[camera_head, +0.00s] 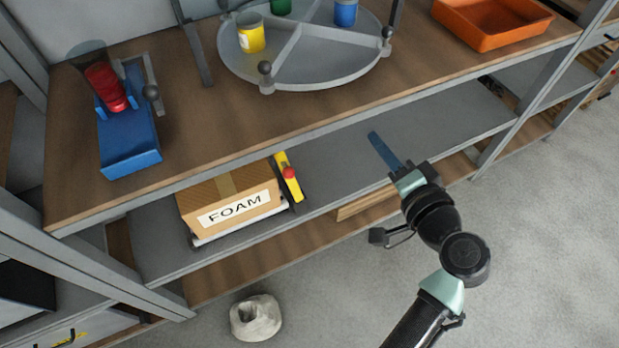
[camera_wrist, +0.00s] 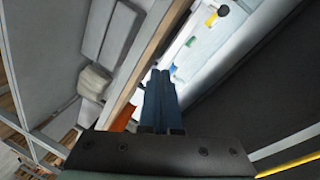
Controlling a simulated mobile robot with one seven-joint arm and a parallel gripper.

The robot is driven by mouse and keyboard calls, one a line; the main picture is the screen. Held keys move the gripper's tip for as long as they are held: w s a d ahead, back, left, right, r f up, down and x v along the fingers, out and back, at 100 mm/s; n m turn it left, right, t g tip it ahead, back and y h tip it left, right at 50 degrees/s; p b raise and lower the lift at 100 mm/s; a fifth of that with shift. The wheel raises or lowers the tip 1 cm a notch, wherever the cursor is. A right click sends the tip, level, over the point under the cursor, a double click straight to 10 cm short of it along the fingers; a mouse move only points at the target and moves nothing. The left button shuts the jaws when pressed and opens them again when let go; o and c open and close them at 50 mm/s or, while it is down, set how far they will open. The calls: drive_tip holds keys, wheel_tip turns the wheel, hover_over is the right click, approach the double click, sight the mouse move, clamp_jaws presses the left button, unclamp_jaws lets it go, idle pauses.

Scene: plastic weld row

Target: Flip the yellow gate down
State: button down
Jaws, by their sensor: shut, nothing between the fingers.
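The yellow gate (camera_head: 289,178) is a narrow yellow bar with a red knob. In the head view it stands at the right side of the FOAM box (camera_head: 229,192) on the middle grey shelf, and looks raised and slightly tilted. My gripper (camera_head: 374,136) is to the right of the gate, clear of it, over the same shelf. Its long blue fingers are together and empty, and they also show in the wrist view (camera_wrist: 160,74). In the wrist view a yellow strip (camera_wrist: 292,165) crosses the lower right corner; I cannot tell what it is.
Above, the wooden shelf (camera_head: 180,190) holds a blue fixture with a red cylinder (camera_head: 107,88), a round grey divided tray (camera_head: 300,76) with coloured cans and an orange bin (camera_head: 492,20). Its front edge lies close over the grey shelf. A whitish lump (camera_head: 256,318) lies on the floor.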

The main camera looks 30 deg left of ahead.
drive_tip(key=s+f+m+y+b, duration=0.3)
drive_tip(key=s+f, duration=0.4)
drive_tip(key=f, duration=0.6)
drive_tip(key=shift+a+m+g+y, duration=0.2)
drive_tip(key=shift+m+g+y, duration=0.1)
drive_tip(key=shift+g, duration=0.1)
drive_tip(key=shift+a, duration=0.1)
drive_tip(key=w+a, duration=0.3)
drive_tip(key=a, duration=0.8)
drive_tip(key=shift+a+b, duration=0.1)
drive_tip(key=shift+b, duration=0.2)
